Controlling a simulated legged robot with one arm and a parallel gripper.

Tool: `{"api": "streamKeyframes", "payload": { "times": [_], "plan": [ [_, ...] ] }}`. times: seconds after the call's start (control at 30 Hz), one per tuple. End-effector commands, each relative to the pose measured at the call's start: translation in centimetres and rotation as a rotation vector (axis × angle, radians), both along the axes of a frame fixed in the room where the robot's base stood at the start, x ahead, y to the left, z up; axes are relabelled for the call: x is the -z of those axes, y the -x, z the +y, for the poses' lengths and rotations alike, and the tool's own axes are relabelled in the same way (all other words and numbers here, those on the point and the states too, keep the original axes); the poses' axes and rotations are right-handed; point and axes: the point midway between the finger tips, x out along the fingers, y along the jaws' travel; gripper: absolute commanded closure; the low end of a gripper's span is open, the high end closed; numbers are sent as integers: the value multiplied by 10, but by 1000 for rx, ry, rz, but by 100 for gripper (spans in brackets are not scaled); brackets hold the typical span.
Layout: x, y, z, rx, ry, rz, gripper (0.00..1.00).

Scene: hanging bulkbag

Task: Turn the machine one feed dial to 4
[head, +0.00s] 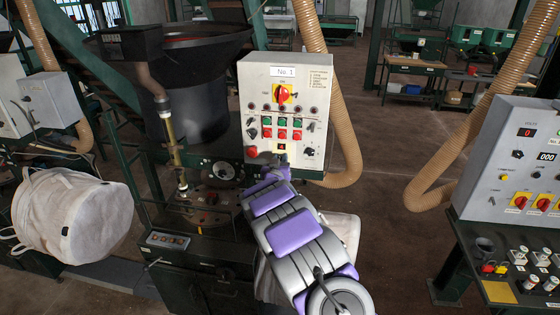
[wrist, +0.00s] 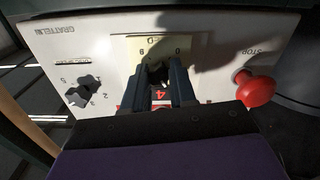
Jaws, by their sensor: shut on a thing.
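The machine one control box (head: 286,95), marked No. 1, is a light grey panel. My gripper (head: 268,160) is at its lower middle. In the wrist view the panel appears upside down, and my gripper (wrist: 165,75) is shut on a small dark dial, mostly hidden between the dark fingers. Behind the fingers is a cream dial plate (wrist: 140,48) with a few figures showing at its edge. A small display (head: 282,147) just above my gripper shows a 4, also seen partly in the wrist view (wrist: 160,95).
A red stop button (wrist: 256,87) and a black numbered selector knob (wrist: 84,92) flank the dial. The red main switch (head: 283,94) and green and red buttons sit higher on the panel. A ribbed hose (head: 335,100) runs beside the box. Another grey panel (head: 520,150) stands right.

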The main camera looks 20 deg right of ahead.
Motion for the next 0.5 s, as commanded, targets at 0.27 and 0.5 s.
{"api": "streamKeyframes", "payload": {
  "times": [0.27, 0.5],
  "plan": [
    [1, -1, 1, -1, -19, -14, 100],
    [1, -1, 1, -1, -135, -95, 100]
  ]
}}
